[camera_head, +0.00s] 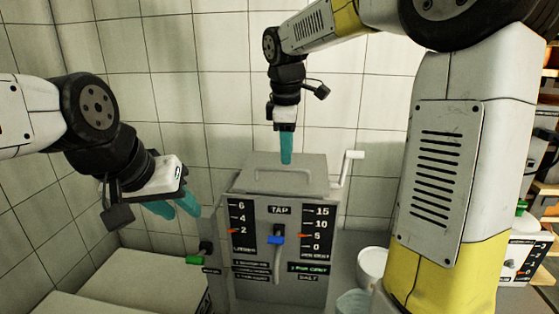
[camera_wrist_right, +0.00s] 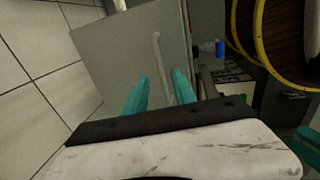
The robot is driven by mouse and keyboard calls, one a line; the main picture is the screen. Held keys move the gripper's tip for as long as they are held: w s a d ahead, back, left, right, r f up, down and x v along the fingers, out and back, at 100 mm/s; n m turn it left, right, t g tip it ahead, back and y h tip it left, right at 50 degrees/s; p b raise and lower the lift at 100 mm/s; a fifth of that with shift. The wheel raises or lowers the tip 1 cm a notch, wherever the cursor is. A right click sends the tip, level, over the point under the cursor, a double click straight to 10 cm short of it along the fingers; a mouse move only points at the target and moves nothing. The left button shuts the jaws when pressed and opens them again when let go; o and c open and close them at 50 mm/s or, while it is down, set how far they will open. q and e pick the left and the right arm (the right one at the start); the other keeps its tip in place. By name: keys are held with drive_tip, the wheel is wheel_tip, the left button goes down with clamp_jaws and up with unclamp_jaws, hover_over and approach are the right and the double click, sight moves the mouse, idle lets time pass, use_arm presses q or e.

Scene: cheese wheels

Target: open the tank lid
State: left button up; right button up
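The grey tank (camera_head: 280,255) stands in the middle of the head view, with dials and a blue-handled tap (camera_head: 277,238) on its front. Its flat grey lid (camera_head: 305,168) appears closed on top, with a thin bar handle (camera_head: 287,173). The right wrist view also shows a grey lid surface (camera_wrist_right: 115,50) and a pale bar handle (camera_wrist_right: 160,55) just beyond my fingers. My right gripper (camera_head: 286,150) points down above the lid; its teal fingers (camera_wrist_right: 158,82) are apart with nothing between them. My left gripper (camera_head: 174,207) is open and empty, left of the tank.
A white crank (camera_head: 351,160) sticks up at the tank's right side. A pale block or counter (camera_head: 145,278) lies at the lower left. A tiled wall is behind. Yellow-banded barrels (camera_wrist_right: 270,40) show in the right wrist view.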

sight(287, 171)
drive_tip(key=shift+w+d+f, duration=0.1)
drive_tip(key=shift+w+f, duration=0.1)
drive_tip(key=shift+f, duration=0.8)
drive_tip(key=shift+w+d+f, duration=0.1)
drive_tip(key=shift+w+f, duration=0.05)
drive_tip(key=shift+f, duration=0.8)
clamp_jaws()
